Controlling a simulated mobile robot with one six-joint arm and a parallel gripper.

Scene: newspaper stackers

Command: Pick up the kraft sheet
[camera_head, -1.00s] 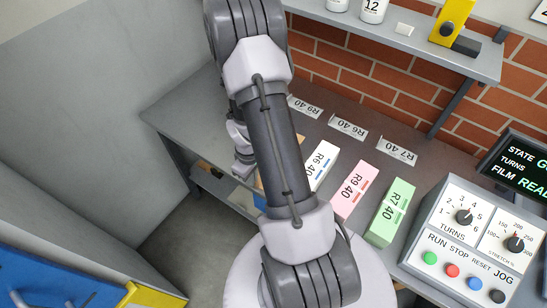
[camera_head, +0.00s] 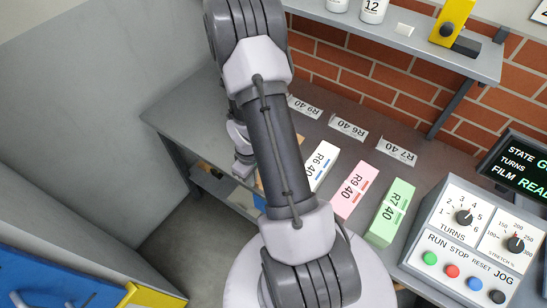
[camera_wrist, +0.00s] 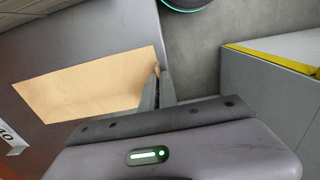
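The kraft sheet (camera_wrist: 90,85) is a flat tan sheet on the grey table, its right end at the table edge in the wrist view. In the head view my arm hides most of it. My gripper (camera_wrist: 157,82) has its fingers at that right end of the sheet. The fingers are close together, seen nearly edge-on, and I cannot tell whether they are closed on the sheet. In the head view my gripper (camera_head: 243,168) is by the left front edge of the table, partly behind my arm.
White (camera_head: 320,165), pink (camera_head: 353,190) and green (camera_head: 390,212) labelled stacks stand right of my arm, with several label cards behind. A control panel (camera_head: 470,240) is at the right. A shelf (camera_head: 410,38) hangs above. A grey cabinet with a yellow edge (camera_wrist: 270,58) stands across the floor gap.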

